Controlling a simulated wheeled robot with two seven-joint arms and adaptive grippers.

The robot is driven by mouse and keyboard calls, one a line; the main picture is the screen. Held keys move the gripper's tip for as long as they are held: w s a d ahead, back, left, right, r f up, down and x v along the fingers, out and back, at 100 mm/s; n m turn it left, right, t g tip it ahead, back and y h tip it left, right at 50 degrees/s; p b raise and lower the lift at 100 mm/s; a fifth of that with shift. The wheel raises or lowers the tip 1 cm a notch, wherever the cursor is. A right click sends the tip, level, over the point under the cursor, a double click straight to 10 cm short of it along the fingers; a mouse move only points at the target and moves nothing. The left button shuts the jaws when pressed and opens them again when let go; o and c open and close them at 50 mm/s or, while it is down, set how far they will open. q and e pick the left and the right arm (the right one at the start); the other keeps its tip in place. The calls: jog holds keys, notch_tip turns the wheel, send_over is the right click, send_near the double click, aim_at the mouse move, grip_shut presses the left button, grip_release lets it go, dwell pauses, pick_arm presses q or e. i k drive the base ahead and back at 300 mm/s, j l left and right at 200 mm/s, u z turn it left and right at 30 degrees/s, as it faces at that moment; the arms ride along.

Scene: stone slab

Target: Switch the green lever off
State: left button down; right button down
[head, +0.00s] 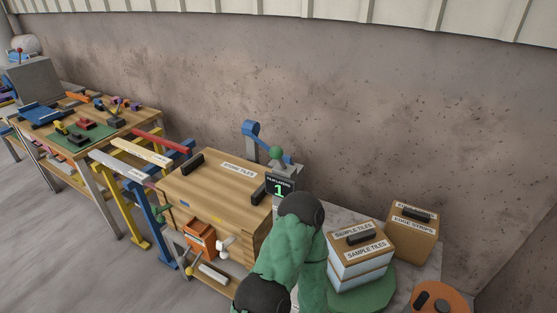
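A lever with a round green knob (276,152) stands upright behind the right end of a wooden chest. Below it is a dark display (280,188) showing a green "1", with small lettering too small to read. A green arm link with black joints rises from the bottom of the picture and ends just in front of and below the display, partly covering what is there. Neither of my grippers shows, so their fingers cannot be judged.
The wooden chest (215,180) with black handles sits left of the lever. A blue curved bracket (252,130) stands behind the lever. Boxes labelled sample tiles (362,250) and edge strips (412,232) stand right. A cluttered workbench (140,122) is at left, and a concrete wall behind.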

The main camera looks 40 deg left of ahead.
aim_at(276, 152)
jog(key=u, duration=1.5)
